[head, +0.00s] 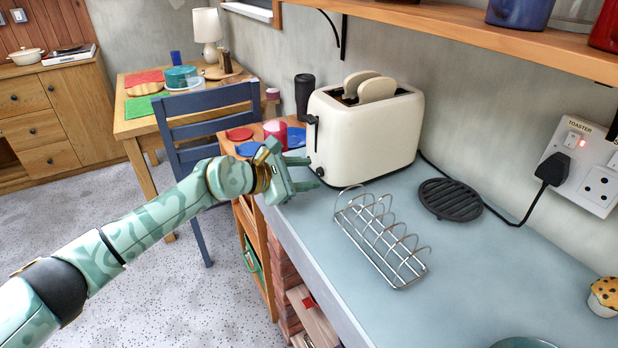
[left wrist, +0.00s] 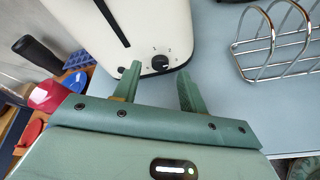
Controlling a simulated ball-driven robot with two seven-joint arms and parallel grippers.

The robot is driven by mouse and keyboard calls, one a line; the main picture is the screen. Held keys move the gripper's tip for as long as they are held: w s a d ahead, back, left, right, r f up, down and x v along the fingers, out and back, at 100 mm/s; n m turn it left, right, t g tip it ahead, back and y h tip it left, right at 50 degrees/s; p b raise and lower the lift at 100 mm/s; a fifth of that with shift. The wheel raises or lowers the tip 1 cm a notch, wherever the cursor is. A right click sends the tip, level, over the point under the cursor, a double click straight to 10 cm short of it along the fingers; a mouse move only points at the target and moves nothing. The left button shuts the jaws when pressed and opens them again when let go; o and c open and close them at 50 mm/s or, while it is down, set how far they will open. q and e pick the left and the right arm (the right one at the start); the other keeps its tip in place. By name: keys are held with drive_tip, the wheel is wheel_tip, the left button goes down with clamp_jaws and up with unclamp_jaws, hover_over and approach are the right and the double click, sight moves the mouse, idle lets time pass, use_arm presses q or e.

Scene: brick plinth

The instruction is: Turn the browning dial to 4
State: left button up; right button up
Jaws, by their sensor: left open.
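The cream toaster (head: 362,135) stands on the pale blue worktop, with two bread slices (head: 370,87) showing in its top slots. Its black browning dial (left wrist: 160,63) is low on the end face in the left wrist view, with small marks above it; its setting is too small to read. My green left gripper (head: 306,173) is open at that end of the toaster. In the left wrist view its fingertips (left wrist: 158,74) stand to either side of the dial, a little short of it, with nothing between them. In the head view the dial is hidden. My right gripper is not in view.
A wire toast rack (head: 382,240) stands in front of the toaster, and a black trivet (head: 451,199) lies to its right. A black cord runs to the wall socket (head: 585,165). A black tumbler (head: 304,97) stands behind my gripper.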

use_arm(q)
drive_tip(key=shift+w+d+f, duration=0.2)
drive_tip(key=shift+w+d, duration=0.15)
drive_tip(key=shift+d, duration=0.15)
